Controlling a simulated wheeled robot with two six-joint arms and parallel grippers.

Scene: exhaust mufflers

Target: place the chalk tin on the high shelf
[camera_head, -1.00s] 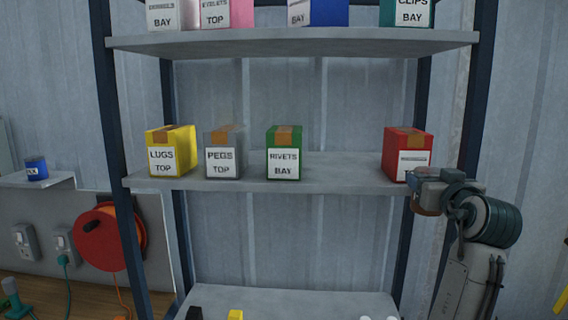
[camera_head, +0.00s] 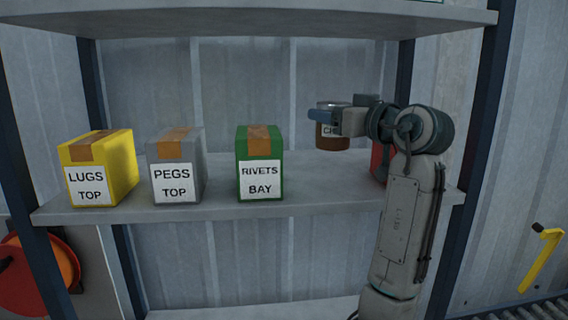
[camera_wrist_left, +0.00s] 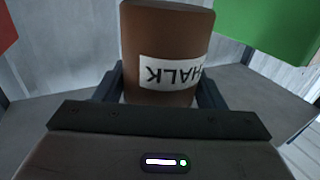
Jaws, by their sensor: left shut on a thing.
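The chalk tin (camera_head: 332,138) is a brown cylinder with a white label. It shows close up in the left wrist view (camera_wrist_left: 165,28), where its label reads upside down. My left gripper (camera_head: 328,117) is shut on it, with fingers on both sides. In the head view the tin is upright and looks held above the middle shelf (camera_head: 225,213), right of the green RIVETS box (camera_head: 259,165). Whether its base touches the shelf is unclear. A higher shelf (camera_head: 250,22) crosses the top of the view. My right gripper is not in view.
A yellow LUGS box (camera_head: 98,170) and a grey PEGS box (camera_head: 176,167) stand left of the green box. A red box (camera_head: 381,162) is mostly hidden behind my arm. A gap lies between the green and red boxes. Dark posts flank the shelves.

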